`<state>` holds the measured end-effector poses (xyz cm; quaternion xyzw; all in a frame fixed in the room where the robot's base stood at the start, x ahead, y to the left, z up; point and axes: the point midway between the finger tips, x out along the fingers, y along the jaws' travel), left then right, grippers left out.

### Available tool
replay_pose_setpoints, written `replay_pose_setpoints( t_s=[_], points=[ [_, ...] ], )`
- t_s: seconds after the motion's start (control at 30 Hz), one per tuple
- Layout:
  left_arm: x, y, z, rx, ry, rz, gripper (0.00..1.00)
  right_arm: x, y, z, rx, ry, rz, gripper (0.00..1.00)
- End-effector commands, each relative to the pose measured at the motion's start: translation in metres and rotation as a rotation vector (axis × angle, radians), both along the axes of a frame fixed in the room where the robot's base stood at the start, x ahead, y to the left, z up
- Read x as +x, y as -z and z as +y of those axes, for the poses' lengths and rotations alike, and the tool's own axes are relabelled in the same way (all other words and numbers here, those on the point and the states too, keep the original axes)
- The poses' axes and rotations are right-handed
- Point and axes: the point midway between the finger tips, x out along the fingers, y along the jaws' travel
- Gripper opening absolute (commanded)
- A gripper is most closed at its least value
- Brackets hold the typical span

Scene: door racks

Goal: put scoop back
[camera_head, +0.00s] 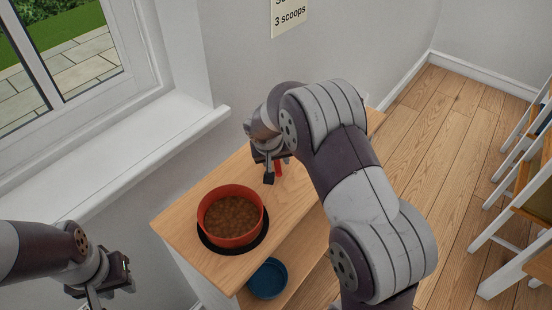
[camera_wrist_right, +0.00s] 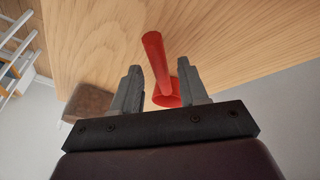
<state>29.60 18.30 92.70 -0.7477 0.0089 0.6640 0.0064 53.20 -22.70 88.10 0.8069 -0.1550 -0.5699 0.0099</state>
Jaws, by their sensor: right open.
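A red scoop (camera_wrist_right: 154,62) shows in the wrist view between the two fingers of my right gripper (camera_wrist_right: 161,82), over the wooden top. The gripper is open, with a gap to the scoop's sides. In the head view a small red part of the scoop (camera_head: 278,168) shows beside my right gripper (camera_head: 272,170); the rest is hidden by the arm. My left gripper (camera_head: 105,285) is at the lower left, away from the scoop; its fingers are too unclear to judge.
A red bowl (camera_head: 215,237) of brown kibble stands on a black round mat on the wooden unit (camera_head: 178,217). A blue bowl (camera_head: 268,278) is on the lower shelf. A brown object (camera_wrist_right: 88,103) shows in the wrist view. White-framed racks (camera_head: 500,215) stand right, with bare floor between.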

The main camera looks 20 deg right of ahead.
Motion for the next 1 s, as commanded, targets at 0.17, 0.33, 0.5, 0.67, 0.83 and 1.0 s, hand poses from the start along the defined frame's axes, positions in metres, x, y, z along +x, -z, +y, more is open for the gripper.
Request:
replay_pose_setpoints(
  t_s=[0.17, 0.33, 0.5, 0.67, 0.83, 1.0],
  points=[
    [0.0, -0.001, 0.0, 0.0, 0.0, 0.001, 0.34, -0.012, -0.043, 0.012, 0.0, -0.002, -0.009, 0.43],
    [0.0, -0.002, 0.0, 0.0, 0.0, 0.001, 0.34, -0.026, -0.082, 0.023, 0.001, -0.002, -0.006, 0.43],
    [0.0, -0.002, 0.0, 0.0, 0.0, 0.001, 0.34, -0.034, -0.103, 0.03, 0.001, -0.002, -0.003, 0.43],
    [0.0, -0.002, 0.0, 0.0, 0.0, 0.001, 0.34, -0.085, -0.09, 0.034, 0.064, -0.077, 0.086, 0.43],
    [0.0, -0.003, 0.0, 0.0, 0.0, 0.001, 0.34, -0.181, -0.063, 0.041, 0.176, -0.192, 0.186, 0.43],
    [0.0, -0.003, 0.0, 0.0, 0.0, 0.001, 0.34, -0.233, -0.05, 0.044, 0.22, -0.237, 0.218, 0.43]
  ],
)
